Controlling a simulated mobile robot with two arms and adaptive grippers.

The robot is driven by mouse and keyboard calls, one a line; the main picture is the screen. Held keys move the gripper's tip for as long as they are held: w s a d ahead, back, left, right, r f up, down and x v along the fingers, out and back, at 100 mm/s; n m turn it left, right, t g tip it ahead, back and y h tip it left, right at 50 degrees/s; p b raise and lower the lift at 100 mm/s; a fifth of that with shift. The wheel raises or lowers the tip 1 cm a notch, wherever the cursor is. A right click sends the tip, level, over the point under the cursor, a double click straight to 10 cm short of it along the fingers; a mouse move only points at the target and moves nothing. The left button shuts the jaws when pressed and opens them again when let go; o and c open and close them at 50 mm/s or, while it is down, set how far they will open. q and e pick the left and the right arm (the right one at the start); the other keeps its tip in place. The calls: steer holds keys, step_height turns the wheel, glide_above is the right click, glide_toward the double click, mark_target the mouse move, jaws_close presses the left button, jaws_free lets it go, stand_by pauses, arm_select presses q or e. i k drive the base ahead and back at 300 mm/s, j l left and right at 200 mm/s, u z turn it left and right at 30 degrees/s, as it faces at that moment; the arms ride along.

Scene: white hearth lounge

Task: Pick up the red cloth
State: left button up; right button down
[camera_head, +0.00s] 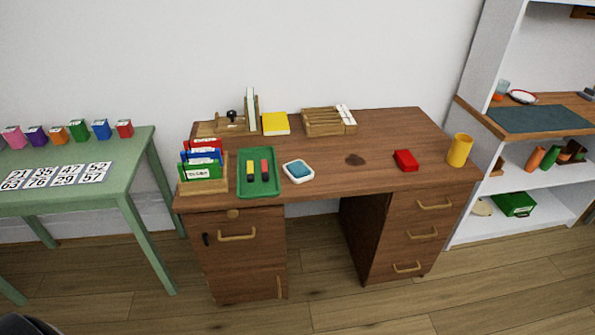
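A small red item (405,160), which looks like a folded red cloth, lies on the right part of the brown wooden desk (330,165). It sits left of a yellow cup (459,150) and apart from it. Nothing covers it. Neither of my grippers shows in the head view. A dark rounded shape at the bottom left corner is too cut off to identify.
On the desk are a green tray (257,190) with two markers, a white dish (298,171), a file box (203,186) and a wooden organizer (329,121). A green table (120,172) stands left, white shelves (545,180) right. The floor in front is clear.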

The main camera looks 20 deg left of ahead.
mark_target(404, 159)
steer(key=u, duration=0.4)
steer(key=i+l+u, duration=0.3)
steer(key=l+u, duration=0.35)
steer(key=i+l+u, duration=0.15)
steer(key=l+u, duration=0.15)
